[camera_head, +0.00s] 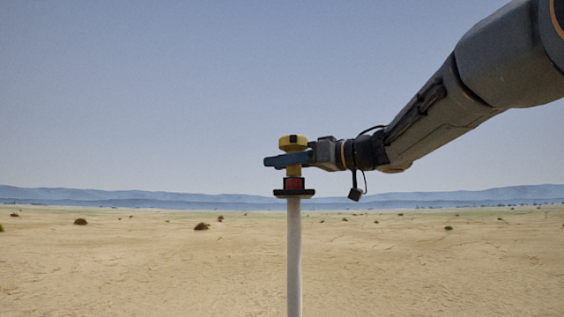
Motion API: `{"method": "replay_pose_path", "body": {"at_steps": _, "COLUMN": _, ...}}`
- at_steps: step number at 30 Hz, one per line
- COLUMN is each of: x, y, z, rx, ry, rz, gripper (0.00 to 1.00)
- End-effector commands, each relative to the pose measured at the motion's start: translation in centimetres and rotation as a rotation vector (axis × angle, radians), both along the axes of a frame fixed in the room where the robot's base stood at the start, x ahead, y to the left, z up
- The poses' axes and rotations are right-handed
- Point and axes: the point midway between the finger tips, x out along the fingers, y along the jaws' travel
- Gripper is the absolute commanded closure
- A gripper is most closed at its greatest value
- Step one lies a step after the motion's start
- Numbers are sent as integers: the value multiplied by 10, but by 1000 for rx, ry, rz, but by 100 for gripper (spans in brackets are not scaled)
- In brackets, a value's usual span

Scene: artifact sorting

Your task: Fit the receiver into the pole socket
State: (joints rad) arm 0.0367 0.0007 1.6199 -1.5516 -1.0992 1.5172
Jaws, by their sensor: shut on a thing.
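The receiver (293,143) is a yellow piece with a wide top and a narrower stem, with a dark patch on its top part. My gripper (282,160) is shut on its stem, coming in from the right. The receiver stands upright, directly above the pole socket (294,185), a red and black piece with a dark flange. The socket tops a pale upright pole (294,255). The receiver's lower end meets the top of the socket in this view; I cannot tell whether it is inside or only touching.
Open sandy ground (150,265) with several small dry shrubs lies around the pole. Low blue hills (110,197) line the horizon. The air to the left of the pole is free. A dark cable with a small block hangs below my wrist.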

Motion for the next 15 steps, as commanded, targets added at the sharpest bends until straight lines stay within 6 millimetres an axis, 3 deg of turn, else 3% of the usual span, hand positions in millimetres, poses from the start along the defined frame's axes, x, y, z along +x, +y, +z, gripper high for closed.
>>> {"method": "replay_pose_path", "body": {"at_steps": 1, "x": 0, "y": 0, "z": 0, "rx": 0, "ry": -1, "rz": 0, "gripper": 69}}
{"method": "replay_pose_path", "body": {"at_steps": 4, "x": 0, "y": 0, "z": 1, "rx": 0, "ry": -1, "rz": 0, "gripper": 52}}
{"method": "replay_pose_path", "body": {"at_steps": 5, "x": 0, "y": 0, "z": 1, "rx": 0, "ry": -1, "rz": 0, "gripper": 51}}
{"method": "replay_pose_path", "body": {"at_steps": 15, "x": -2, "y": -4, "z": 0, "rx": 0, "ry": -1, "rz": -1, "gripper": 51}}
